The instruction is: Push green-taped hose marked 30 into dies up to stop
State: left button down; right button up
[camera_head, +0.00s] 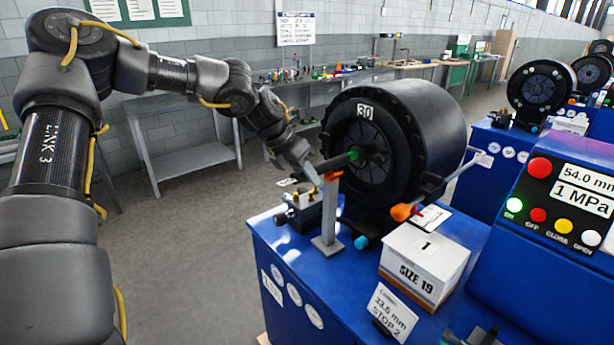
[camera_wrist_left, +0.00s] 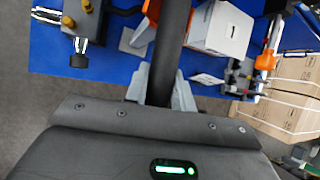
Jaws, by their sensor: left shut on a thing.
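The black hose (camera_head: 338,162) points at the die opening of a black crimper drum (camera_head: 425,120) that bears a "30" plate (camera_head: 365,111). Green tape (camera_head: 353,155) shows on the hose just in front of the opening (camera_head: 372,165). The far hose end is dark against the dies, so I cannot tell how deep it sits. My left gripper (camera_head: 306,172) is shut on the hose behind an orange-topped rest (camera_head: 333,176). In the left wrist view, the hose (camera_wrist_left: 172,45) runs between the fingers of my left gripper (camera_wrist_left: 162,90). My right gripper does not show.
On the blue bench (camera_head: 300,262) stand a "SIZE 19" box (camera_head: 424,262), a "33.5 mm STOP 2" card (camera_head: 391,313) and a small valve block (camera_head: 303,208). An orange-tipped rod (camera_head: 403,212) sticks out near the drum. A control panel (camera_head: 565,200) reads 54.0 mm and 1 MPa.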

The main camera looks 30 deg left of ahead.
pick_arm(q)
jog(key=shift+r, duration=0.1)
jog(key=c, duration=1.1)
grip_release()
jog(key=shift+o, duration=1.1)
jog(key=shift+s, duration=0.1)
jog(key=o, duration=0.9)
jog(key=shift+p+v, duration=1.35)
jog(key=shift+v, duration=2.1)
